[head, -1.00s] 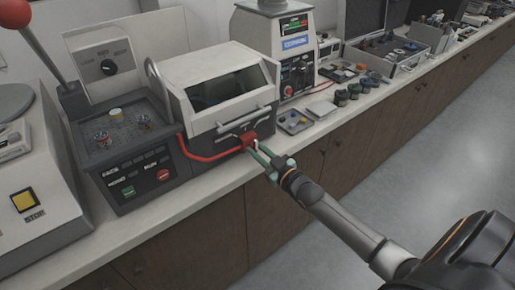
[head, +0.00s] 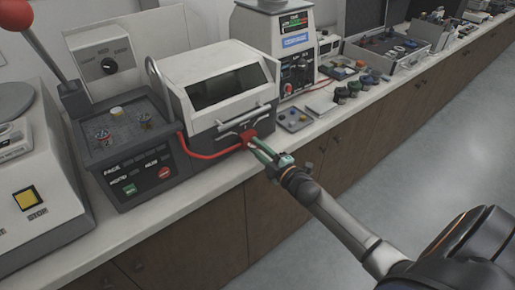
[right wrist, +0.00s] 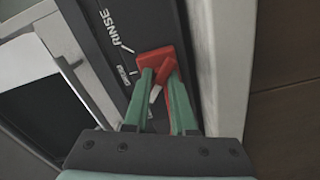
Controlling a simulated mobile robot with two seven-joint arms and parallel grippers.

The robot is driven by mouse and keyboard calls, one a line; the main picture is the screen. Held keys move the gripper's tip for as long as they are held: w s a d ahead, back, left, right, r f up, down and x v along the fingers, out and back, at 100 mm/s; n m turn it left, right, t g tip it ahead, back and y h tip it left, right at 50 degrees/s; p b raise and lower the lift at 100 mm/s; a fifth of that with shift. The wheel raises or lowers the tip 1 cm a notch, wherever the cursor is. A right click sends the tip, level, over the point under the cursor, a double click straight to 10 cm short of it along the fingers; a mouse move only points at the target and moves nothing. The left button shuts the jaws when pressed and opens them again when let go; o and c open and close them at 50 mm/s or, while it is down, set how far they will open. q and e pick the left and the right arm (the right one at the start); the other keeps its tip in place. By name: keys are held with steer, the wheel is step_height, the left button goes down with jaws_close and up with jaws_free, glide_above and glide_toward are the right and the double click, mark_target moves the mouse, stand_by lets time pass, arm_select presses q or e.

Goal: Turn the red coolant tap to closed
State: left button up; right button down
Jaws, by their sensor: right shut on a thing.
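The red coolant tap (head: 247,136) is on the dark front panel of the white-hooded machine (head: 222,70). In the right wrist view the tap (right wrist: 156,58) shows as a red block, with more red and a pale strip between the fingers. My right gripper (head: 256,145) reaches it from the front right. Its green fingers (right wrist: 161,85) are shut on the tap and hide part of it. White marks and the word RINSE stand on the panel beside it; a smaller label is hard to read. My left gripper is not in view.
A red hose (head: 205,153) runs along the machine's front left. A control box with buttons (head: 140,180) stands left of it. A small grey tray (head: 294,119) and several dark jars lie to the right on the bench. The floor in front is clear.

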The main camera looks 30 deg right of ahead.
steer(key=shift+n+b, duration=0.35)
steer(key=shift+n, duration=1.65)
steer(key=c, duration=0.8)
jaws_free()
steer(key=shift+o, duration=0.2)
steer(key=s+d, duration=0.1)
steer(key=s, duration=1.1)
steer(key=shift+s+b, duration=0.25)
steer(key=shift+b, duration=0.15)
steer(key=s+a+f+m+g+y+p, duration=0.1)
steer(key=s+a+f+m+g+p, duration=0.1)
steer(key=s+a+f+m+g, duration=0.6)
steer(key=s+a+f+m, duration=0.6)
steer(key=a+f+m, duration=0.2)
steer(key=a+f, duration=0.1)
steer(key=shift+s+a+g, duration=0.2)
steer(key=shift+a+g, duration=0.1)
steer(key=shift+a, duration=0.4)
